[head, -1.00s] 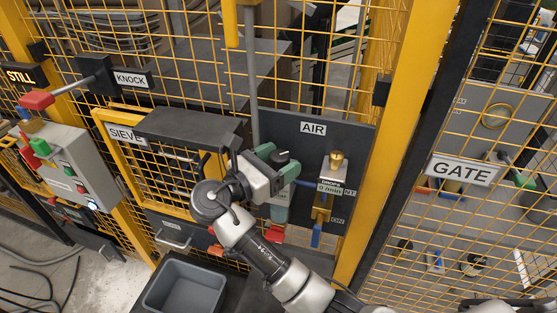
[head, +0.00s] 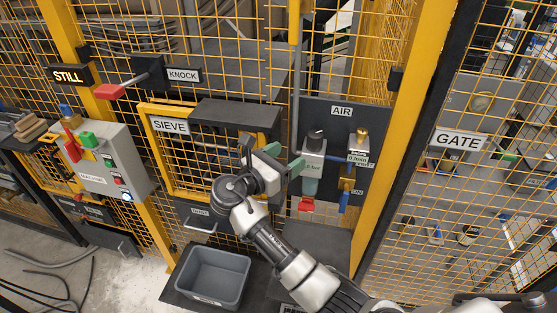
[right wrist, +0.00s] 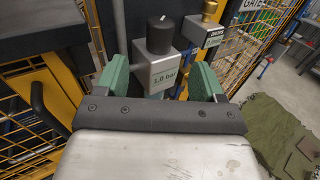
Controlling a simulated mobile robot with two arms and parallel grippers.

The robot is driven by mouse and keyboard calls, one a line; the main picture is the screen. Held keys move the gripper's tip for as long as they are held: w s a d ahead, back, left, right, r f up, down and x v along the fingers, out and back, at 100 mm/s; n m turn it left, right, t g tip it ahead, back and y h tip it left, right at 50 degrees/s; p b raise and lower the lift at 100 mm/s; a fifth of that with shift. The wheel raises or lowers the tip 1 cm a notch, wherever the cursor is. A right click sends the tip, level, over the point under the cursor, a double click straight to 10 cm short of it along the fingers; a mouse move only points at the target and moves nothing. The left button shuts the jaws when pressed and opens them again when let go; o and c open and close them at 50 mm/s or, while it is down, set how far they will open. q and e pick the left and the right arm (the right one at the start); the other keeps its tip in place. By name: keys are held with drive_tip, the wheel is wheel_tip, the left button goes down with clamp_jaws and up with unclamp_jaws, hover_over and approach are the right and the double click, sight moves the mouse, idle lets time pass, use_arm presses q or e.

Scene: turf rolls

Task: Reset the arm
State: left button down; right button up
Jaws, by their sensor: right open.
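My right arm reaches up from the bottom of the head view. Its gripper (head: 284,158) is open and empty, with green fingers apart, just left of the grey regulator (head: 314,160) on the dark AIR panel (head: 375,125). My left gripper is out of view.
A yellow-framed SIEVE door (head: 157,150) is behind my wrist. A grey bin (head: 246,262) stands below. A red KNOCK lever (head: 110,91), a control box (head: 105,165) and a yellow post (head: 400,120) are nearby. A green cloth-like sheet (right wrist: 275,140) lies at right in the wrist view.

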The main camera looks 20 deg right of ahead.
drive_tip(key=s+d+f+m+g+y, duration=0.25)
drive_tip(key=s+f+m+y, duration=0.7)
drive_tip(key=s+f, duration=0.55)
drive_tip(key=s+a+f+m+g+y, duration=0.25)
drive_tip(key=s+m+y, duration=0.45)
drive_tip(key=s+m, duration=0.75)
drive_tip(key=s+f+n+b, duration=0.2)
drive_tip(key=f+b, duration=0.2)
drive_tip(key=f, duration=1.4)
drive_tip(key=s+f+n+b, duration=0.15)
drive_tip(key=f+b, duration=0.35)
drive_tip(key=f, duration=1.3)
use_arm(q)
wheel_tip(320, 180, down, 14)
drive_tip(key=b, duration=0.5)
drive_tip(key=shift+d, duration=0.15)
use_arm(e)
drive_tip(key=s+d+f+g, duration=0.1)
drive_tip(key=s+d+f, duration=0.1)
drive_tip(key=s+f, duration=1.3)
wheel_tip(320, 180, down, 4)
drive_tip(key=shift+s+d+f+g, duration=0.15)
drive_tip(key=shift+s+g, duration=0.15)
drive_tip(key=shift+s, duration=0.1)
